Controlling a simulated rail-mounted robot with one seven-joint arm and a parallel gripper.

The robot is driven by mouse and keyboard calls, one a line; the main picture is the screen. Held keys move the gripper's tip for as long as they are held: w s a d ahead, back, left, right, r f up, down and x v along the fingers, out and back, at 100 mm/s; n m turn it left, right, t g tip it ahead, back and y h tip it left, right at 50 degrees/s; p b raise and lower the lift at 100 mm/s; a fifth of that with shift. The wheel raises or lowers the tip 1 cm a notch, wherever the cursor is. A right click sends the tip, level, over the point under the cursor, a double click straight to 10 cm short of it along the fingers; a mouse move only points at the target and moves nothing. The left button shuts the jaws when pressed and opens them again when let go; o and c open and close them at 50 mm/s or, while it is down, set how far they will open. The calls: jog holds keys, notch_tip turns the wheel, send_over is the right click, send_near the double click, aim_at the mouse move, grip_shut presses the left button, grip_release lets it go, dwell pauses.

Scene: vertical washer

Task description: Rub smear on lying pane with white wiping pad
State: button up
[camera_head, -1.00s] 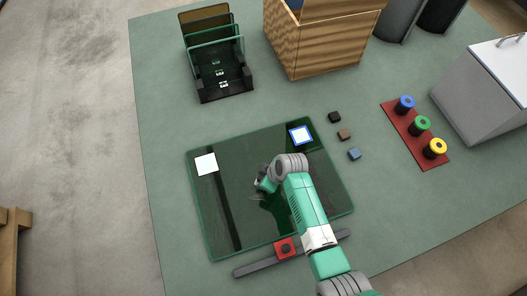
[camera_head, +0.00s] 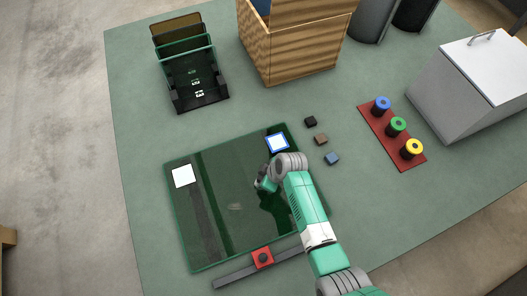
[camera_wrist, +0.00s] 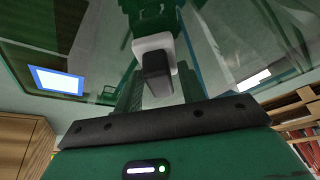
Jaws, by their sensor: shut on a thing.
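The dark glass pane (camera_head: 238,238) lies flat on the green table. A faint grey smear (camera_head: 235,206) shows near its middle. My gripper (camera_head: 261,184) is over the pane, up and to the right of the smear. In the wrist view my gripper (camera_wrist: 158,90) is shut on the white wiping pad (camera_wrist: 153,43) by its dark grey block (camera_wrist: 157,74). The pad's underside is hidden, and I cannot tell whether it touches the glass. A plain white square (camera_head: 183,176) and a blue-bordered white square (camera_head: 277,142) mark the pane's far side.
A dark bar with a red block (camera_head: 262,257) lies along the near edge. Small dark, brown and blue blocks (camera_head: 332,158) sit right of the pane. A black rack (camera_head: 197,90), wooden box (camera_head: 300,50), red strip with coloured spools (camera_head: 396,128) and grey cabinet (camera_head: 470,85) stand beyond.

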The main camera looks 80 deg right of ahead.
jog(key=r, duration=0.1)
jog(key=r+p, duration=0.2)
jog(key=r, duration=0.1)
jog(key=shift+w+a, duration=0.2)
jog(key=shift+w, duration=0.15)
jog(key=shift+r+p, duration=1.7)
jog(key=shift+p, duration=0.05)
